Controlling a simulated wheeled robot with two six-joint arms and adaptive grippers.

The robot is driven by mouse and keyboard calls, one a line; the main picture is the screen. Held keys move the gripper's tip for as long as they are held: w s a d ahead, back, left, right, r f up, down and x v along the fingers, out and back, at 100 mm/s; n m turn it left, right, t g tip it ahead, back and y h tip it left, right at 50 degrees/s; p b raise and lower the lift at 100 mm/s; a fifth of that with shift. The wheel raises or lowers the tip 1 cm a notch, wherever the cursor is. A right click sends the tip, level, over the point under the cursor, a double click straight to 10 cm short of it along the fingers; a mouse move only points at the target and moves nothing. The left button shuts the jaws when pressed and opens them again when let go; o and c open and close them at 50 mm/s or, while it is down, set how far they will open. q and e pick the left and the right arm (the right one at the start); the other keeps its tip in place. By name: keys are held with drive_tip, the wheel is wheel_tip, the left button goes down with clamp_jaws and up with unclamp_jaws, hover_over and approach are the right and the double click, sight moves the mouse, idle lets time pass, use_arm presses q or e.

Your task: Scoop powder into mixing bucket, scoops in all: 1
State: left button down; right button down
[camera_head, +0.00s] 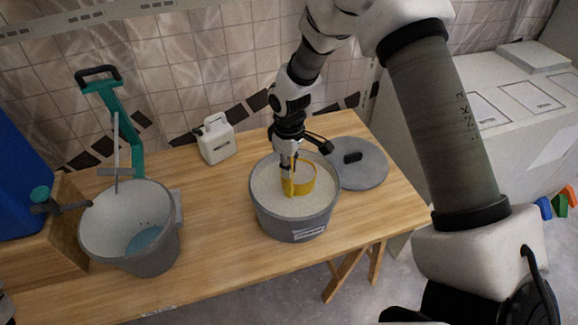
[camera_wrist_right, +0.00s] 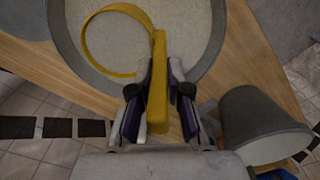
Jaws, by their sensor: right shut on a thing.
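The mixing bucket (camera_head: 155,262) stands at the left of the wooden table, with a blue patch inside at its bottom. The grey powder tub (camera_head: 268,220) stands near the middle, filled with pale powder (camera_head: 265,185). My right gripper (camera_head: 287,172) is over the tub, shut on the handle of a yellow scoop (camera_head: 302,184). The scoop is inside the tub's rim, at the powder. Its handle (camera_wrist_right: 158,85) lies between the fingers (camera_wrist_right: 158,98) in the right wrist view. I cannot tell how deep the scoop sits or how much powder it holds. My left gripper is not in view.
A grey lid (camera_head: 372,168) lies right of the tub. A white canister (camera_head: 217,142) stands behind, between tub and bucket. A green-handled tool (camera_head: 125,125) rises behind the bucket. A blue container (camera_head: 20,185) with a tap is at far left. Table front between bucket and tub is clear.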

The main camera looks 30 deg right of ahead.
wheel_tip(320, 180, up, 11)
drive_tip(key=p, duration=0.9)
drive_tip(key=shift+r+p, duration=0.2)
drive_tip(key=shift+p, duration=0.1)
drive_tip(key=shift+f, duration=0.1)
drive_tip(key=shift+w, duration=0.1)
